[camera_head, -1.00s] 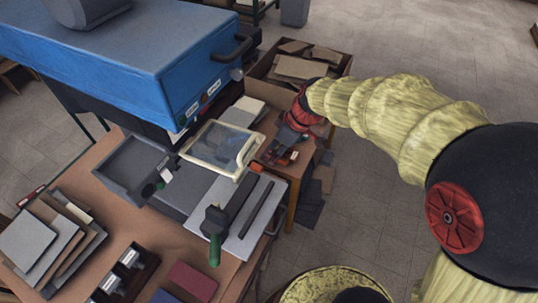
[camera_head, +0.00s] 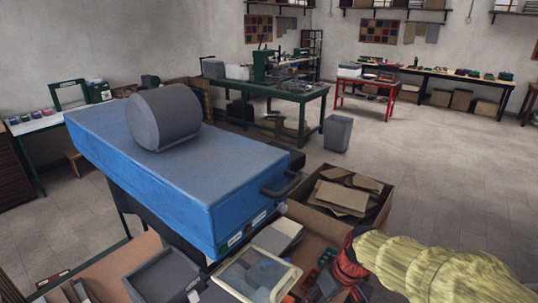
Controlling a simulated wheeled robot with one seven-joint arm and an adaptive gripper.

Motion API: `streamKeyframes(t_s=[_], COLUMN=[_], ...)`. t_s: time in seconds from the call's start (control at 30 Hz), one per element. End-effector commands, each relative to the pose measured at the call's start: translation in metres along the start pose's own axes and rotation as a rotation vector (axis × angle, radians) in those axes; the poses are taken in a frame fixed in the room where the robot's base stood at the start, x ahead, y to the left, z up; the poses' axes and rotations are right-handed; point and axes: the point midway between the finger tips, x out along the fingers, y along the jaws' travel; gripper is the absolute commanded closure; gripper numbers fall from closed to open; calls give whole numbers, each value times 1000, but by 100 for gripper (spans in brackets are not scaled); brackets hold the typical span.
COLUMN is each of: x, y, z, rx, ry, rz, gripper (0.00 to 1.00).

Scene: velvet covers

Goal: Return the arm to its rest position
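My arm, in a yellow-green fabric-like cover (camera_head: 430,268), reaches in from the lower right of the head view. My gripper (camera_head: 326,284) is at the lower edge, beyond a red and black wrist (camera_head: 347,262). It is over or beside the workbench, just right of the clear-lidded frame (camera_head: 258,275). Its fingers are small, dark and partly cut off, so I cannot tell whether they are open or shut, or whether they hold anything.
A large blue machine (camera_head: 185,175) with a grey roller fills the left middle. A box of cardboard pieces (camera_head: 345,195) stands behind my wrist. A grey bin (camera_head: 338,133), a green bench (camera_head: 265,95) and a red table (camera_head: 366,92) are farther back. Open floor (camera_head: 450,170) lies to the right.

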Motion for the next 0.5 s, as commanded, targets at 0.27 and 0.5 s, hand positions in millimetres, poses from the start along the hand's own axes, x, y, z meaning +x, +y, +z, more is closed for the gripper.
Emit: streamKeyframes(t_s=[0.27, 0.5], x=[-98, -158], y=[-24, -38], z=[91, 129], rx=[404, 410], ry=[53, 217], rz=[192, 307], gripper=[64, 64])
